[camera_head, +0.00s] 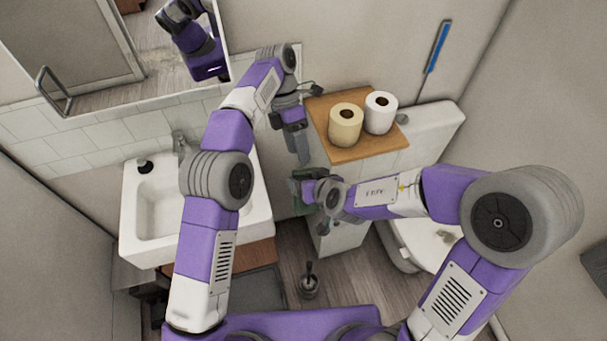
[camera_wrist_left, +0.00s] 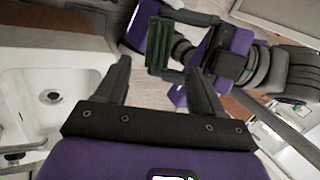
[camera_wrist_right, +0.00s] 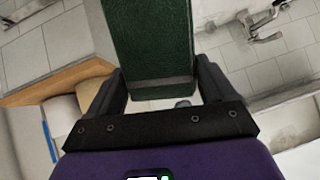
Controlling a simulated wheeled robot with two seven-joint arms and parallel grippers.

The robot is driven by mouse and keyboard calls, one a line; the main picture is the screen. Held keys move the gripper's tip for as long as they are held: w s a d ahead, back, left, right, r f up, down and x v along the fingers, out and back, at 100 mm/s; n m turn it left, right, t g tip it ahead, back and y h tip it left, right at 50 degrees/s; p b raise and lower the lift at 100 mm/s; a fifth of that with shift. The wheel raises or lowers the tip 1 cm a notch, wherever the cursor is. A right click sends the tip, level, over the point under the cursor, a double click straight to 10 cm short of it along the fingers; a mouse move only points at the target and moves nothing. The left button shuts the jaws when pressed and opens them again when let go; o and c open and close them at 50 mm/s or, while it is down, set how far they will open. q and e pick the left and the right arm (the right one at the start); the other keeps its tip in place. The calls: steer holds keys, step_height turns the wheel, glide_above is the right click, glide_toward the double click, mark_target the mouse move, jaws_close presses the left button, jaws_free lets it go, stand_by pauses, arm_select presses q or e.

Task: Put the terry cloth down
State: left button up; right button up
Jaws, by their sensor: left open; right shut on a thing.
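The terry cloth (camera_wrist_right: 150,45) is a dark green folded piece with a grey band near its lower edge. My right gripper (camera_wrist_right: 157,80) is shut on it and holds it up in the air; it also shows in the left wrist view (camera_wrist_left: 158,48). In the head view the cloth is mostly hidden by my right gripper (camera_head: 312,190). My left gripper (camera_head: 302,150) is open and empty, just above and behind the cloth, between the sink and the wooden board. Its open fingers also show in the left wrist view (camera_wrist_left: 160,80).
A white sink (camera_head: 155,205) with a tap (camera_head: 180,145) stands at the left. A wooden board (camera_head: 355,153) at the back carries a cream roll (camera_head: 345,125) and a white roll (camera_head: 380,112). A toilet (camera_head: 430,240) is at the right. A toilet brush (camera_head: 309,282) stands on the floor.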

arm_select(q)
steer(key=shift+s+f, duration=0.35)
steer(key=shift+f, duration=0.25)
steer(key=x, duration=0.8)
steer(key=shift+s+d+f, duration=0.1)
steer(key=shift+s+f, duration=0.05)
steer(key=shift+f, duration=0.25)
steer(key=c, duration=1)
steer(key=shift+c, duration=0.6)
arm_select(e)
steer(key=o, duration=1.4)
